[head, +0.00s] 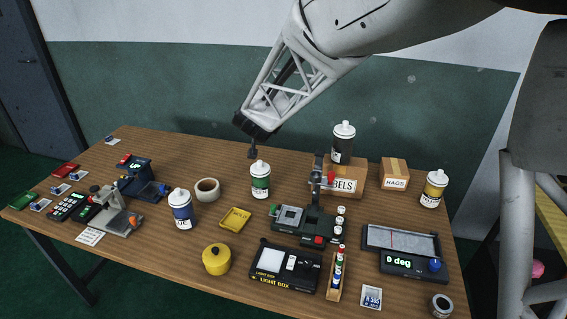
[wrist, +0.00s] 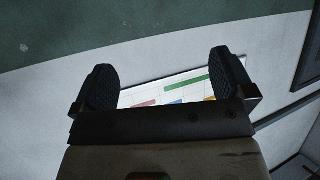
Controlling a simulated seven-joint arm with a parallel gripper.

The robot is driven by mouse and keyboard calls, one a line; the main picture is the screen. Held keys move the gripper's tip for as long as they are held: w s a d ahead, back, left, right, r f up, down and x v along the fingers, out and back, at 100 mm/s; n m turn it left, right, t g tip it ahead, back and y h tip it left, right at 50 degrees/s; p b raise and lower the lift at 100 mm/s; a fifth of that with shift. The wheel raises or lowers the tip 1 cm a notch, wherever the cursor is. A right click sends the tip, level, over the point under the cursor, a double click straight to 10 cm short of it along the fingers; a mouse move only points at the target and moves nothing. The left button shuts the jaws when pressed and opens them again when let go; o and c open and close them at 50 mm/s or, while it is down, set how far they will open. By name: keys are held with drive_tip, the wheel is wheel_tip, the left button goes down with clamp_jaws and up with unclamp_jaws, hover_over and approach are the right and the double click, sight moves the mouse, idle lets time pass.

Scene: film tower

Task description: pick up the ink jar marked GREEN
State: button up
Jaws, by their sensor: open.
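A white jar with a green label band (head: 260,180) stands upright near the middle of the wooden table in the head view; its lettering is too small to read. My gripper (head: 252,152) hangs just above and slightly left of this jar, apart from it. In the wrist view my gripper (wrist: 170,85) shows two dark fingers spread wide with nothing between them. The wrist view shows the wall and a coloured chart, not the jar. Similar jars have a blue label (head: 182,208), a yellow label (head: 433,188) and a black label (head: 342,142).
Boxes marked LABELS (head: 345,186) and RAGS (head: 394,174) stand behind right. The table's back left is fairly clear.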

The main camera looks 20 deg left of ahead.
approach(260, 170)
drive_tip(key=x, duration=0.4)
drive_tip(key=shift+f, duration=0.25)
drive_tip(key=shift+x, duration=1.25)
drive_tip(key=shift+a, duration=0.1)
drive_tip(key=shift+x, duration=2.6)
drive_tip(key=shift+w+r, duration=0.1)
drive_tip(key=shift+c, duration=0.5)
drive_tip(key=c, duration=1.4)
drive_tip(key=shift+r, duration=0.2)
